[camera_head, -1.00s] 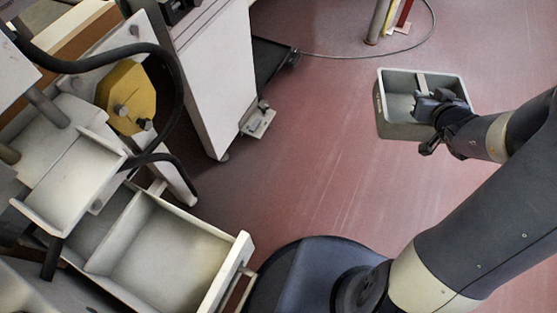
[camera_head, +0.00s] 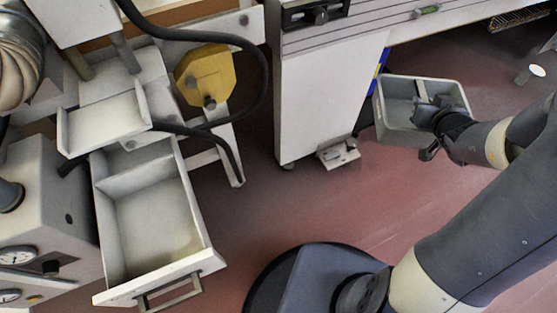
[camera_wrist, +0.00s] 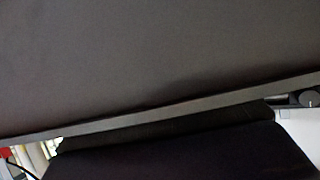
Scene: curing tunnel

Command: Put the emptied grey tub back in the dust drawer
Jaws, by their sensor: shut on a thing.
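The grey tub (camera_head: 392,120) is held in the air at the right of the head view, its open top facing up and its inside looking empty. My gripper (camera_head: 428,108) is shut on the tub at its right side. In the wrist view a dark grey surface, probably the tub (camera_wrist: 150,60), fills most of the picture. The dust drawer (camera_head: 203,240) is pulled open at the lower left, with a divider and a front handle. Its visible inside is empty. The tub is well to the right of the drawer, apart from it.
A white cabinet leg panel (camera_head: 320,100) stands between drawer and tub, with a small metal foot bracket (camera_head: 338,154) low on it. A black hose (camera_head: 262,75) loops near a yellow part (camera_head: 203,75) above the drawer. A gauged grey unit (camera_head: 45,200) stands left. Red floor (camera_head: 400,200) is clear.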

